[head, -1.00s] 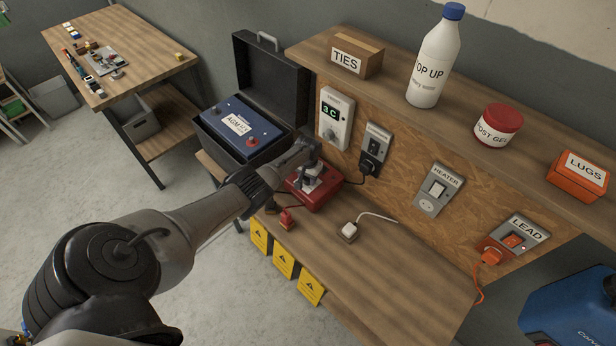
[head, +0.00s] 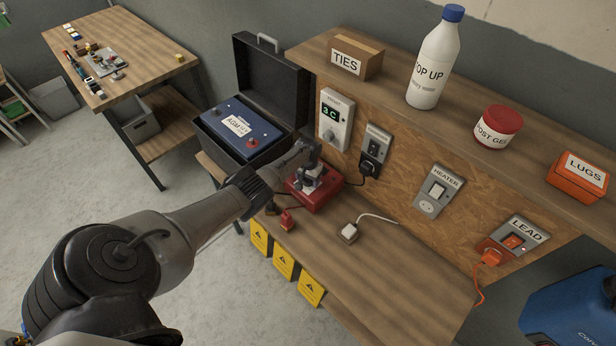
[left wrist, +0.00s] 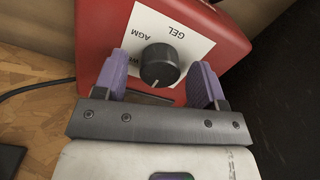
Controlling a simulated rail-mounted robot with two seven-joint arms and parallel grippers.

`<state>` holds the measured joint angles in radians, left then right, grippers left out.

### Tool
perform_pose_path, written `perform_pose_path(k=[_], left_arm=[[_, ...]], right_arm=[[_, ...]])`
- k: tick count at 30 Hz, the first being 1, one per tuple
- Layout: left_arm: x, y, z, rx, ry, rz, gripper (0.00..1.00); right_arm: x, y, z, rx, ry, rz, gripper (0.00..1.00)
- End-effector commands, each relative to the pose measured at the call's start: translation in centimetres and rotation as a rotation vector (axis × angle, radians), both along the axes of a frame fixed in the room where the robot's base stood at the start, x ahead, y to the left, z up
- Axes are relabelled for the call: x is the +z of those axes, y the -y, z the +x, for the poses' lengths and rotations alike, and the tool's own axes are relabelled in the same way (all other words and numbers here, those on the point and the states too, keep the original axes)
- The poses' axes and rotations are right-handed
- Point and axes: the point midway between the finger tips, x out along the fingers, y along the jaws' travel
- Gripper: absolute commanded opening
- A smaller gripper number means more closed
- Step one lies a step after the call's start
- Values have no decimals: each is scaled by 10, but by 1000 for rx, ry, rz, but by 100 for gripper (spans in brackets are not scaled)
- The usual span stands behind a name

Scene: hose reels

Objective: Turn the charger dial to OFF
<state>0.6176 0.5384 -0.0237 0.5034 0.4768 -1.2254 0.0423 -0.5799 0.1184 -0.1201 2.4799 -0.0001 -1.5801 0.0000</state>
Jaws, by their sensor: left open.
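The red charger (head: 327,196) sits on the workbench under the shelf. In the left wrist view, its red case (left wrist: 222,28) carries a white label reading GEL, AGM and a partly hidden word starting with W. The round black dial (left wrist: 160,62) is on this label, its white mark pointing toward my gripper. No OFF mark can be read. My left gripper (head: 312,178) is over the charger. In the left wrist view its purple-padded fingers (left wrist: 162,72) are open, one on each side of the dial, with gaps visible. My right gripper is not in view.
A battery (head: 238,126) in an open black case stands left of the charger. A wall panel behind holds a 3C thermostat (head: 335,118), a socket with a black plug (head: 373,150) and a heater switch (head: 437,190).

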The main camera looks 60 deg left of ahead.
Motion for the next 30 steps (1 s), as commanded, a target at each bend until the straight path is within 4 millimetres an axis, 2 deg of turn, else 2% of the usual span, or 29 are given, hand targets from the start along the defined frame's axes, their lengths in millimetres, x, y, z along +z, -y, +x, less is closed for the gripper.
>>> perform_pose_path(k=[5, 13, 24, 30], left_arm=[[14, -1, 1, -1, 3, 2, 65], [62, 0, 0, -2, 3, 2, 65], [118, -1, 0, 0, 3, 3, 65], [134, 0, 0, 0, 0, 0, 65]], right_arm=[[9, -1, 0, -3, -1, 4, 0], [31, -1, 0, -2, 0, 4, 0], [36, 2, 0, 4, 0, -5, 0], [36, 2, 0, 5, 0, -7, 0]])
